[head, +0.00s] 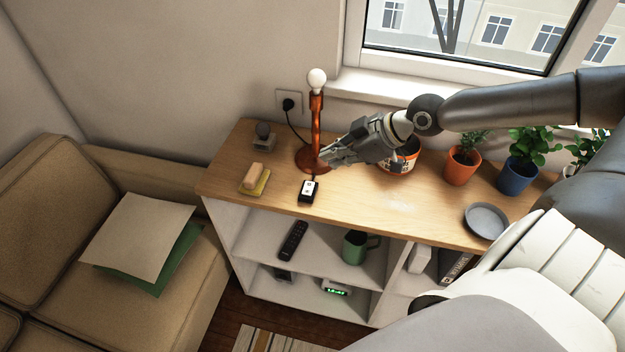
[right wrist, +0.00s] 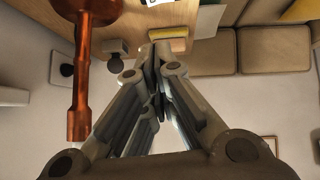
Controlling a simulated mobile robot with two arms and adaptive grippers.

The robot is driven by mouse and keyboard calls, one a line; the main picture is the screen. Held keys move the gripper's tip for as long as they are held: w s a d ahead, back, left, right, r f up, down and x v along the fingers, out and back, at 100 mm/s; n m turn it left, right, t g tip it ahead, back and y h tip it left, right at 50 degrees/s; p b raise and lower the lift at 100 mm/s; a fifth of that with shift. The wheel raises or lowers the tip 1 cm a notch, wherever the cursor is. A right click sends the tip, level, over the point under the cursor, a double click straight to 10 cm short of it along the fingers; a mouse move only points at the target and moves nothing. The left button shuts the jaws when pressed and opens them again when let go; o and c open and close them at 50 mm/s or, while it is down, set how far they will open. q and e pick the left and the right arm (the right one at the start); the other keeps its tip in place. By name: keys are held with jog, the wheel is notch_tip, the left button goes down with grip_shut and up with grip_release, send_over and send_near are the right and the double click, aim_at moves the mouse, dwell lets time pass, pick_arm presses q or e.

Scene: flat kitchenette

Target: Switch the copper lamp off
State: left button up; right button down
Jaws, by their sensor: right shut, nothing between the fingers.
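The copper lamp (head: 316,128) stands upright on the wooden top of the shelf unit, with a bare white bulb (head: 317,80). I cannot tell for sure whether the bulb is lit. A small black-and-white switch box (head: 309,191) lies on the top in front of the lamp's base. My right gripper (head: 326,157) is shut and empty, just right of the lamp's lower stem, above the top. In the right wrist view its closed fingers (right wrist: 157,62) point away, and the lamp's stem (right wrist: 82,75) shows at left. My left gripper is not in view.
A black plug (head: 288,104) sits in the wall socket. Potted plants (head: 462,165) and a grey dish (head: 486,221) stand at right.

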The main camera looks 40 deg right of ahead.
aim_at(313, 186)
jog(key=x, duration=0.3)
jog(key=f+b+x, duration=0.1)
jog(key=x, duration=0.2)
jog(key=s+d+x, duration=0.1)
jog(key=x, duration=0.2)
jog(key=shift+w+a+f+b, duration=0.1)
jog(key=shift+w+f+b, duration=0.25)
jog(key=shift+f, duration=0.15)
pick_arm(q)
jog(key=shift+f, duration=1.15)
pick_arm(e)
jog(key=shift+f, duration=0.45)
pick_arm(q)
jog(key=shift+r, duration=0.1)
pick_arm(e)
jog(key=shift+f, duration=0.25)
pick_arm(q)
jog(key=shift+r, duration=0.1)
